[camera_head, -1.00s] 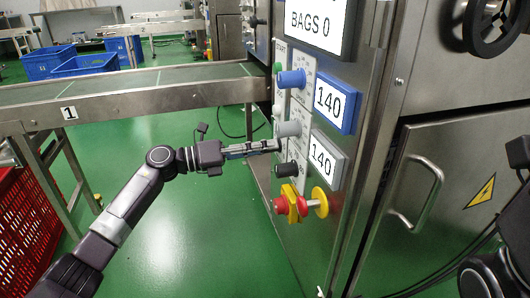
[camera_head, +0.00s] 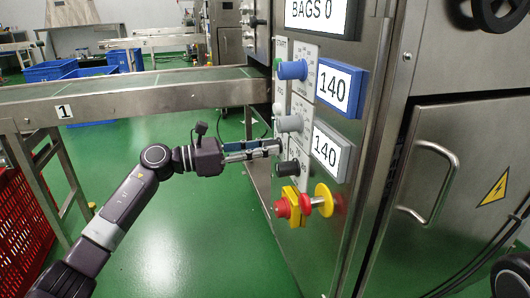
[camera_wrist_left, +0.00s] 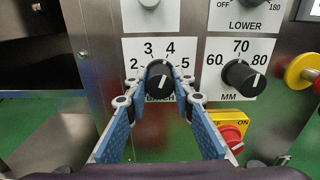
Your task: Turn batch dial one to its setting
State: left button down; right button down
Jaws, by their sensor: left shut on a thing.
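The batch dial (camera_wrist_left: 159,78), a black round knob with a white pointer line, sits on a white plate marked 2, 3, 4 and 5 in the left wrist view. Its pointer slants to the upper right. The lettering under it is partly covered by my fingers. My left gripper (camera_wrist_left: 159,88) has one blue-padded finger on each side of the knob and is shut on it. In the head view my left gripper (camera_head: 277,147) reaches the panel from the left, and its fingertips hide the batch dial. My right gripper is out of view.
The black MM dial (camera_wrist_left: 243,78) is close to the right, with a red switch on a yellow plate (camera_wrist_left: 231,134) below. A blue knob (camera_head: 292,70) and a grey knob (camera_head: 289,123) stick out of the panel. The conveyor (camera_head: 150,93) runs behind my left arm.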

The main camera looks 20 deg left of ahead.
pick_arm(q)
jog(key=shift+f, duration=0.15)
dwell(0.4)
jog(key=c, duration=1.7)
grip_release()
jog(key=shift+o, duration=0.2)
jog(key=shift+a, duration=0.1)
jog(key=v, duration=1.2)
